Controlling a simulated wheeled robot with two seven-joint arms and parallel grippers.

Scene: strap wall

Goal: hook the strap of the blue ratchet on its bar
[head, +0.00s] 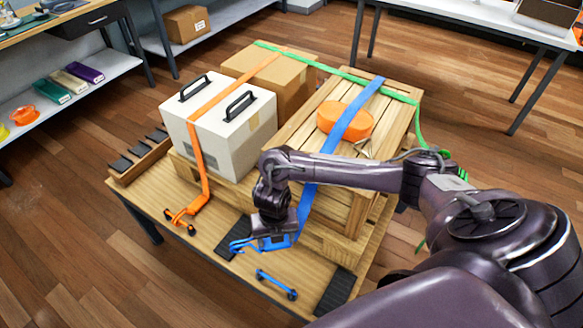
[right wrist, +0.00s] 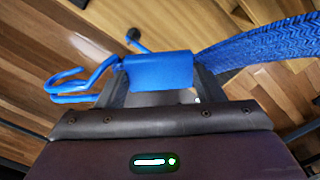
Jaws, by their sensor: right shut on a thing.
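The blue strap (head: 338,132) runs over the slatted wooden crate (head: 290,137) and down its front to a blue end piece with an open double hook (head: 239,244). My right gripper (head: 271,238) is shut on this end piece, above the table's front part. In the right wrist view the end piece (right wrist: 158,71) sits between the fingers, the hook (right wrist: 75,84) points left and the strap (right wrist: 265,48) leaves to the right. The blue bar (head: 277,285) is on the table in front of the gripper, apart from the hook; part of it shows behind the end piece (right wrist: 137,38). No blue ratchet is identifiable.
An orange strap (head: 199,160) crosses a white case (head: 232,138) to an orange bar (head: 178,222) at left. A green strap (head: 395,93) crosses the back. Black pads (head: 337,290) lie on the table. An orange round object (head: 330,116) sits on the crate.

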